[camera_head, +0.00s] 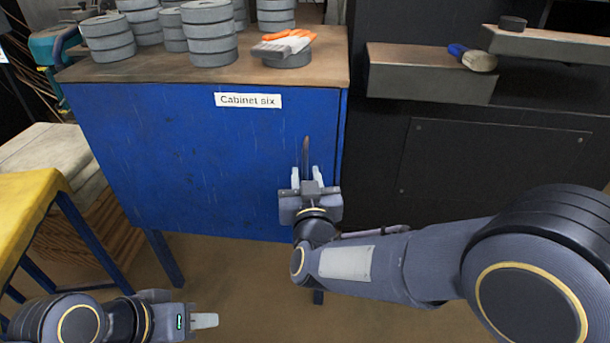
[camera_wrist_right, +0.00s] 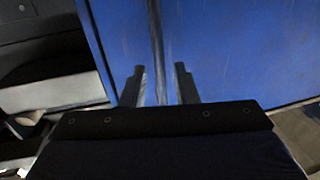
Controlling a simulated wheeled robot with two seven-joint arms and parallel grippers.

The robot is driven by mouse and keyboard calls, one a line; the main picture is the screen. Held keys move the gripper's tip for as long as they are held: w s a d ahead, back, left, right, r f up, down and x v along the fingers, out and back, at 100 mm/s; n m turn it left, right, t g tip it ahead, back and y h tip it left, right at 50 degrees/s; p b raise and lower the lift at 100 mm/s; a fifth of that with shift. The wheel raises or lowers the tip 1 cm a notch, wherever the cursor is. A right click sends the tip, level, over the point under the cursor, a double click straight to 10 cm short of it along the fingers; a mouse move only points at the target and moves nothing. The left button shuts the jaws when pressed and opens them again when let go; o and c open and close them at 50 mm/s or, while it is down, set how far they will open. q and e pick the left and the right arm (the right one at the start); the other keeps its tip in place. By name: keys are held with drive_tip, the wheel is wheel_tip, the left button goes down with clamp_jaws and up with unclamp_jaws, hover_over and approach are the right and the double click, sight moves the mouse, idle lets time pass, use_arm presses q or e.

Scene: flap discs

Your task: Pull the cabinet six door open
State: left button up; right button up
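The blue cabinet six door (camera_head: 190,150) appears closed, under a white label (camera_head: 247,100) reading "Cabinet six". A narrow upright handle (camera_head: 306,152) is near its right edge. My right gripper (camera_head: 306,176) is at the handle's lower part. In the right wrist view, its two fingers (camera_wrist_right: 159,84) stand apart, one on each side of the handle (camera_wrist_right: 156,45), with gaps visible, so it looks open. Contact with the handle cannot be made out. My left gripper (camera_head: 204,320) is low at the front, away from the cabinet. Its finger gap cannot be made out.
A yellow table (camera_head: 30,205) stands at the left. A dark unit (camera_head: 490,160) adjoins on the right. Brown floor (camera_head: 235,275) shows in front.

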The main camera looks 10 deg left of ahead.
drive_tip(key=shift+w+a, duration=0.25)
drive_tip(key=shift+w, duration=0.95)
clamp_jaws()
